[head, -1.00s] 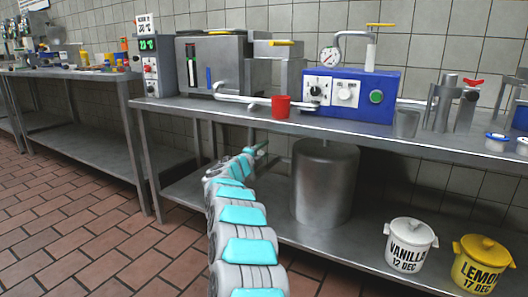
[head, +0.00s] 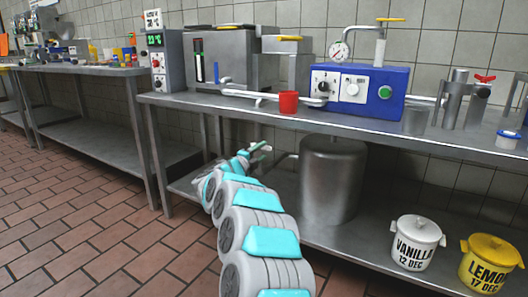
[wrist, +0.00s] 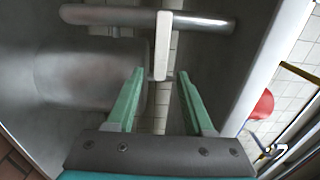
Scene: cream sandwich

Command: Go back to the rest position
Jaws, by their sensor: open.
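My gripper (wrist: 158,85) is open in the wrist view, with its two green fingers apart and nothing between them. In the head view my gripper (head: 262,150) is small, at the end of my arm, in front of the steel bench (head: 230,107) and below its top edge. In the wrist view a grey pipe with a pale fitting (wrist: 163,45) lies beyond the fingertips, and the contact, if any, cannot be told.
A red cup (head: 288,102) stands near the bench's front edge, beside the blue machine (head: 386,92). A steel drum (head: 330,180), a white vanilla tub (head: 414,240) and a yellow lemon tub (head: 490,262) stand on the lower shelf. The tiled floor (head: 100,235) at left is clear.

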